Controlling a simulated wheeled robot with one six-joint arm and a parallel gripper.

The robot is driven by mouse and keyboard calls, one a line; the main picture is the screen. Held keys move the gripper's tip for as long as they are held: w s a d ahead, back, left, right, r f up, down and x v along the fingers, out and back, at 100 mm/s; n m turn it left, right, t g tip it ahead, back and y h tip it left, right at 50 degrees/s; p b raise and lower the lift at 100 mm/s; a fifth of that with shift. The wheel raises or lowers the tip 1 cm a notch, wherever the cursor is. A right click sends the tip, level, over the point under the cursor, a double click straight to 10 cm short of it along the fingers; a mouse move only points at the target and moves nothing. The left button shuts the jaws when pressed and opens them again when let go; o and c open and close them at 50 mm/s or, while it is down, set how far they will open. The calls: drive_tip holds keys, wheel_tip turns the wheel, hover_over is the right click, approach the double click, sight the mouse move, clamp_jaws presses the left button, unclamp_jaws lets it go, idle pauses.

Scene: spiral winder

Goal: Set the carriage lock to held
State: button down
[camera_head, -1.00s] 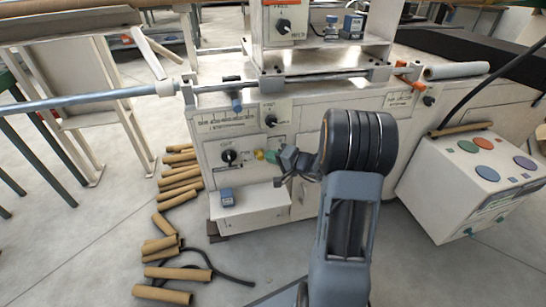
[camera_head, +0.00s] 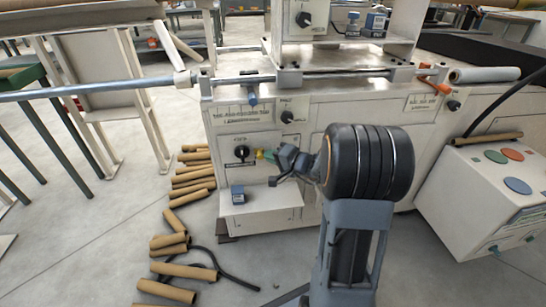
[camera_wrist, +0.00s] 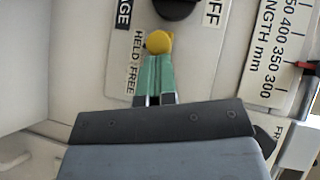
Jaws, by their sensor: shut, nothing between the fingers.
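The yellow knob (camera_wrist: 159,42) stands on the machine's pale front panel, close to a label (camera_wrist: 136,62) with the words HELD and FREE. In the wrist view the knob appears level with HELD. My gripper (camera_wrist: 156,60) has green fingers that are shut together, tips right at the knob's near side. Nothing shows between them, and I cannot tell whether they touch the knob. In the head view my gripper (camera_head: 270,156) is at the front panel, right of a black rotary knob (camera_head: 242,152). The lever's base is hidden.
A length scale (camera_wrist: 272,50) with a red pointer lies to the right in the wrist view. A small blue box (camera_head: 238,194) sits on a low shelf. Cardboard tubes (camera_head: 190,270) litter the floor at left. A control box (camera_head: 500,185) stands at right.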

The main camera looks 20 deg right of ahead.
drive_tip(key=shift+s+d+r, duration=0.1)
drive_tip(key=shift+d+r, duration=0.1)
drive_tip(key=shift+d, duration=0.15)
drive_tip(key=w+d+p+v, duration=0.1)
drive_tip(key=d+p+v, duration=0.1)
drive_tip(key=v, duration=1)
drive_tip(key=shift+p, duration=0.35)
drive_tip(key=shift+s+r, duration=0.1)
drive_tip(key=shift+r, duration=0.1)
